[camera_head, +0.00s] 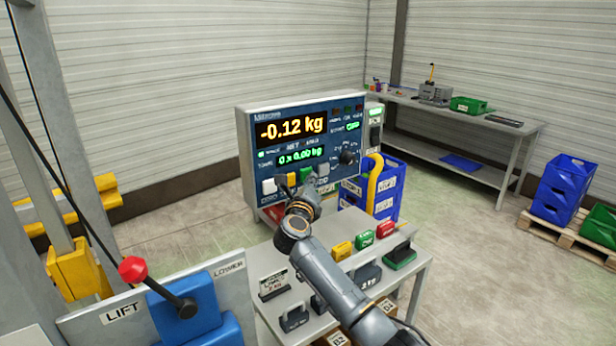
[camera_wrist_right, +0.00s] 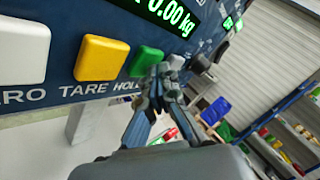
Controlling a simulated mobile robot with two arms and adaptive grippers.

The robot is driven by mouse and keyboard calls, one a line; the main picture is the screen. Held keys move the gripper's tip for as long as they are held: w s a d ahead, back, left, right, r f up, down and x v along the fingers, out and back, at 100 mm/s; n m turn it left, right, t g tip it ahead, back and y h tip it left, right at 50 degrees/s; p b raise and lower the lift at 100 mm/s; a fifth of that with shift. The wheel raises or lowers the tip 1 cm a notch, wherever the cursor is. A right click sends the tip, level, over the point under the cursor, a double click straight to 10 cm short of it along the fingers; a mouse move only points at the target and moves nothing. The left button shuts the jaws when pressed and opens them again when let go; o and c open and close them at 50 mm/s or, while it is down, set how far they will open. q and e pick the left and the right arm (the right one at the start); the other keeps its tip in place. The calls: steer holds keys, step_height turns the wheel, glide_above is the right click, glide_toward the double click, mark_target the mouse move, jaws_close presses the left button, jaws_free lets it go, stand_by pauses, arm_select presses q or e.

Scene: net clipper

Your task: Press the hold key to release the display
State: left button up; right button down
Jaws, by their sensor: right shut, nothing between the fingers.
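The scale indicator panel (camera_head: 244,140) is blue in a grey housing. Its upper display (camera_head: 291,130) reads -0.12 kg in amber; the lower display (camera_head: 300,157) is green. The green hold key (camera_wrist_right: 147,60) sits between the yellow tare key (camera_wrist_right: 101,58) and a grey key (camera_wrist_right: 175,63), above the partly covered word HOLD. My right gripper (camera_wrist_right: 160,76) is shut and empty, its fingertips at the lower right edge of the green key. I cannot tell whether they touch it. In the head view the gripper (camera_head: 297,190) is below the keys. My left gripper is out of view.
The white zero key (camera_wrist_right: 22,50) is at the row's left, and a black knob (camera_head: 347,157) is at the panel's right. Below is a table (camera_head: 405,285) with weights and coloured blocks. A LIFT/LOWER lever (camera_head: 133,270) stands front left. Blue crates (camera_head: 385,185) stand behind.

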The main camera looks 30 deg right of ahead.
steer(key=shift+s+p, duration=0.65)
steer(key=shift+s, duration=0.15)
steer(key=s+p, duration=0.4)
steer(key=s, duration=0.1)
steer(key=shift+d, duration=0.2)
steer(key=shift+f, duration=0.1)
stand_by(0.6)
